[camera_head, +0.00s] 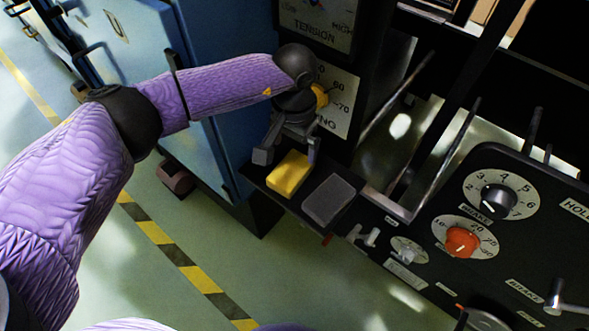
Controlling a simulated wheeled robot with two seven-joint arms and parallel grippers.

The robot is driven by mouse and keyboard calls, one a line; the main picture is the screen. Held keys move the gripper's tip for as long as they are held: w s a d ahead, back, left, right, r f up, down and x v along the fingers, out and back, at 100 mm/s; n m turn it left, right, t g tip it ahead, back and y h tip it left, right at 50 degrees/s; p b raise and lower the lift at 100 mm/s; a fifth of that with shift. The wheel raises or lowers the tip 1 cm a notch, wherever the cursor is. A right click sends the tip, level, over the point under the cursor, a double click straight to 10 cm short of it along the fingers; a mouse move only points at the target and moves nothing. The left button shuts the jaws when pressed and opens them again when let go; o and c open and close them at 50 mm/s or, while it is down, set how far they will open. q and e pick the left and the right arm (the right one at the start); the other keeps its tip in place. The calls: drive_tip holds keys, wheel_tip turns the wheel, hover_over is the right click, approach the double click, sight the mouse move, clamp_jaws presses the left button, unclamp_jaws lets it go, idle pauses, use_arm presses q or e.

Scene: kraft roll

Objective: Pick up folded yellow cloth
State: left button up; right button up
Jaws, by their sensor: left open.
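The folded yellow cloth (289,174) lies flat as a small block on a dark shelf (291,202) beside the machine. My left arm comes in from the left, and its gripper (286,155) points down at the far side of the cloth. Its jaws are open, one finger left of the cloth and the other by its upper right edge. I cannot tell whether either finger touches the cloth. My right gripper is not in view.
A folded grey cloth or pad (328,200) lies on the shelf just right of the yellow one. A control panel with an orange knob (461,241) and a black knob (497,200) is at the right. A blue cabinet (215,90) stands behind my arm.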

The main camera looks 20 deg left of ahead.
sight(291, 169)
use_arm(q)
drive_tip(key=f+b, duration=0.1)
drive_tip(key=f, duration=0.1)
drive_tip(key=f+b, duration=0.1)
drive_tip(key=f, duration=0.2)
drive_tip(key=f+b, duration=0.1)
drive_tip(key=f, duration=0.1)
drive_tip(key=shift+s+a+f, duration=0.15)
drive_tip(key=shift+s+a, duration=0.05)
drive_tip(key=shift+s, duration=0.15)
drive_tip(key=shift+f+b, duration=0.35)
drive_tip(key=shift+b, duration=0.05)
drive_tip(key=shift+r, duration=0.25)
drive_tip(key=c, duration=1)
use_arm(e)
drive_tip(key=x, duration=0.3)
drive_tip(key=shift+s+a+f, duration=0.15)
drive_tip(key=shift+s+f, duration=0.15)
